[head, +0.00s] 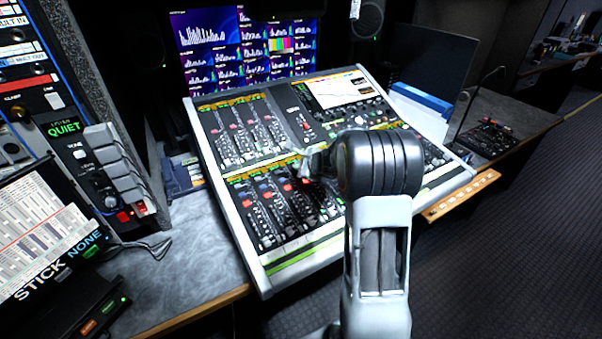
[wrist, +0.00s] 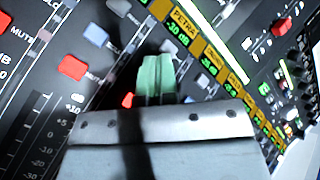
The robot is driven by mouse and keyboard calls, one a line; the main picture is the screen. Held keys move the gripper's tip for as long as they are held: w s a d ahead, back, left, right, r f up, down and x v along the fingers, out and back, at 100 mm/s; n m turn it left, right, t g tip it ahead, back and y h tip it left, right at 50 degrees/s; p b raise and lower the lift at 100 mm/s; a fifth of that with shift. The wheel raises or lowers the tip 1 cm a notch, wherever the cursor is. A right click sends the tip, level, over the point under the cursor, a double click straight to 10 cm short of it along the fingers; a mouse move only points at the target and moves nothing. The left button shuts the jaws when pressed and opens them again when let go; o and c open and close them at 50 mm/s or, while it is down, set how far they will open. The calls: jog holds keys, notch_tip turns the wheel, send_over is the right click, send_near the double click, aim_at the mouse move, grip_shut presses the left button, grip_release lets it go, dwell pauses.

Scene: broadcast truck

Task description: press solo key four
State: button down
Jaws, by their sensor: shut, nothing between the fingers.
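The mixing console (head: 258,277) stands on the desk, with channel strips in an upper and a lower bank. In the wrist view a red key (wrist: 72,68) beside a MUTE label, a blue key (wrist: 96,35) and a grey key (wrist: 119,7) lie in a row left of my gripper (wrist: 157,75). My gripper is shut and empty, its green fingertips over the neighbouring strip. A grey key (wrist: 169,47) shows just past the tips. I cannot tell whether the tips touch the panel. No solo label or number is readable. In the head view my arm hides several strips.
Yellow and green name displays (wrist: 197,42) run along the strips, one reading PETRA. Faders (head: 290,229) fill the console's front. A wooden ledge (head: 460,196) juts out at its right. Monitors (head: 240,50) stand behind. The desk left of the console is partly clear.

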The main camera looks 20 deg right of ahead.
jog(key=shift+f+b, duration=0.4)
jog(key=shift+b, duration=0.1)
dwell(0.3)
jog(key=shift+r, duration=0.2)
jog(key=shift+s+r+p, duration=0.1)
jog(key=shift+r+p, duration=0.5)
jog(key=shift+r, duration=0.1)
jog(key=shift+r, duration=0.15)
jog(key=r+p, duration=0.1)
jog(key=r, duration=0.1)
jog(key=r+p, duration=0.1)
jog(key=p, duration=0.1)
jog(key=r+p, duration=0.1)
jog(key=r, duration=0.1)
jog(key=shift+s+r, duration=0.3)
jog(key=shift+s, duration=0.1)
